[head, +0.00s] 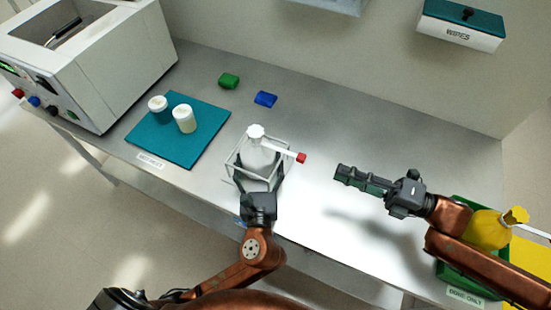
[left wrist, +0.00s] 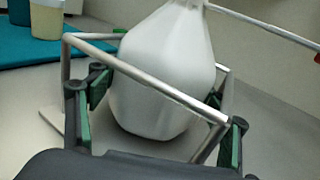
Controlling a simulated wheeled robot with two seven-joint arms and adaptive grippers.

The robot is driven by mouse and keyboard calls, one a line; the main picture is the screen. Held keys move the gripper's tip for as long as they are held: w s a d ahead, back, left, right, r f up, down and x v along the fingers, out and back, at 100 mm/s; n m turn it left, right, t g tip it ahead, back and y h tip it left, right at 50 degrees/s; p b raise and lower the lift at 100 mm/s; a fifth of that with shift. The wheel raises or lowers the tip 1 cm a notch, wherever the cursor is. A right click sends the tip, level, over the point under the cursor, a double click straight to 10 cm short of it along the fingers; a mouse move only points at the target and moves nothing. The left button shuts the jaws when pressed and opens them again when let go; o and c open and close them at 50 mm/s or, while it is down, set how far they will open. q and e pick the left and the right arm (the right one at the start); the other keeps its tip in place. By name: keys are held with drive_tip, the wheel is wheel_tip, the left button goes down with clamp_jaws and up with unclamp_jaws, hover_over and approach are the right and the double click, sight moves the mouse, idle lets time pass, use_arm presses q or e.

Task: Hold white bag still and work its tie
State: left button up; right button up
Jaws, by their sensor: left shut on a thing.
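The white bag (head: 262,157) stands upright in a thin wire frame (head: 232,170) on the bench. Its gathered neck is at the top, and a white tie (head: 280,150) with a red end (head: 301,158) sticks out to the right. In the left wrist view the bag (left wrist: 165,75) fills the middle, and the tie (left wrist: 262,24) runs off to the upper right. My left gripper (head: 258,180) has its fingers on either side of the bag's lower part, shut on it. My right gripper (head: 340,175) is to the right of the tie, apart from it, fingers together and empty.
A teal mat (head: 205,138) with two lidded jars stands left of the bag. Green (head: 229,81) and blue (head: 265,99) blocks lie behind. A yellow bag (head: 487,232) sits in a green bin (head: 452,272) at right, under my right arm. A white machine (head: 110,70) is far left.

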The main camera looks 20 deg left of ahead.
drive_tip(key=shift+d+m, duration=0.15)
drive_tip(key=shift+m, duration=0.75)
clamp_jaws()
drive_tip(key=m, duration=3.5)
approach(293, 155)
drive_tip(key=a, duration=0.3)
drive_tip(key=shift+w+a+f+m, duration=0.1)
drive_tip(key=shift+a+f+m, duration=0.05)
drive_tip(key=shift+a+m, duration=0.2)
